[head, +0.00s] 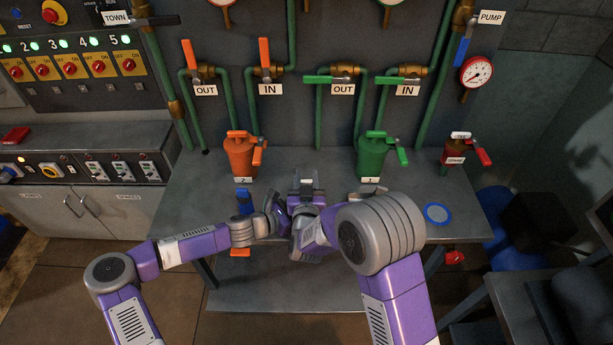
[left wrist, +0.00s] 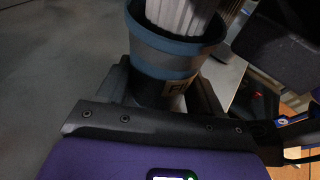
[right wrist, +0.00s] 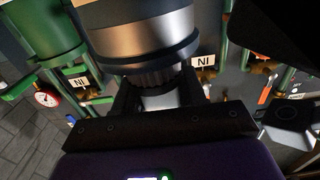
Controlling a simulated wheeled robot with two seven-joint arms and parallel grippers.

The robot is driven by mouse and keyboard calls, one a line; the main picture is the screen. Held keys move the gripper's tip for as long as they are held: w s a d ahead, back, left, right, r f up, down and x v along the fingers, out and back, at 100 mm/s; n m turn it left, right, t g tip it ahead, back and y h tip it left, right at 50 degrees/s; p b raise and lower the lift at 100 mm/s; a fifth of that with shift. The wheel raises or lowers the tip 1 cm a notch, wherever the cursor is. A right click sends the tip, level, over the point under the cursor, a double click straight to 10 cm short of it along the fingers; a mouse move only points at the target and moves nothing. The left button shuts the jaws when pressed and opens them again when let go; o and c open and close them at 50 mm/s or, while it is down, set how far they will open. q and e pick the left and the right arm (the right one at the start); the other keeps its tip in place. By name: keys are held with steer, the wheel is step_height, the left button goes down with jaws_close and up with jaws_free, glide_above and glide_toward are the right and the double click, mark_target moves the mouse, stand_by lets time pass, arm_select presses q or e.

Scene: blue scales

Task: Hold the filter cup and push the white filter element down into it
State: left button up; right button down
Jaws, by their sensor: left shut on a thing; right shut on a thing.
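The filter cup (left wrist: 165,58) is blue-grey with a small label, and my left gripper (left wrist: 162,95) is shut on it. The white pleated filter element (left wrist: 180,14) stands in the cup's mouth, and its upper part sticks out above the rim. My right gripper (right wrist: 158,92) is shut on the filter element (right wrist: 160,78). In the right wrist view, which is upside down, the cup (right wrist: 145,35) shows dark and shiny. In the head view both grippers meet above the table's middle, and my arms hide most of the cup. How deep the element sits is hidden.
An orange housing (head: 240,158) and a green housing (head: 371,160) stand at the back of the grey table (head: 190,200). A blue-rimmed disc (head: 437,213) lies at the right. A blue item (head: 244,201) is left of my grippers. Pipes and valves cover the wall behind.

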steer(key=shift+f, duration=1.05)
steer(key=c, duration=0.6)
jaws_free()
steer(key=shift+o, duration=0.2)
steer(key=s, duration=1.2)
arm_select(q)
steer(key=o, duration=0.9)
steer(key=shift+c, duration=0.2)
